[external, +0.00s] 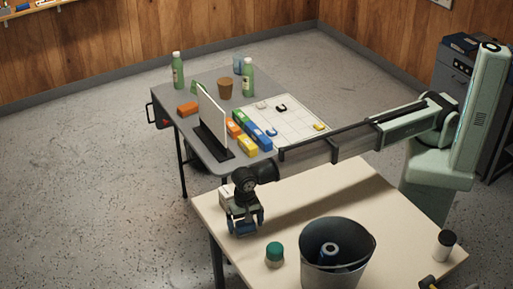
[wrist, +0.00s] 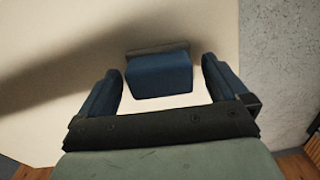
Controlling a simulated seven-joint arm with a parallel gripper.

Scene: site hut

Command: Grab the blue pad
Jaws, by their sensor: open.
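The blue pad (wrist: 159,76) lies on the cream table, a dark blue block with a grey strip along its far edge. It shows between the two fingers of my gripper (wrist: 161,68) in the wrist view, with pale table visible on both sides of it. In the external view the pad (external: 243,228) is partly hidden under my gripper (external: 246,216), near the table's left end. My gripper is open and points down, its fingers apart from the pad's sides. The height of the fingertips above the table is hard to tell.
A green-topped jar (external: 274,254) and a grey bucket (external: 338,272) with a roll inside stand right of my gripper. A white box (external: 227,197) sits close behind it. A dark-lidded white cup (external: 445,244) is far right. A cluttered grey table (external: 180,93) stands behind.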

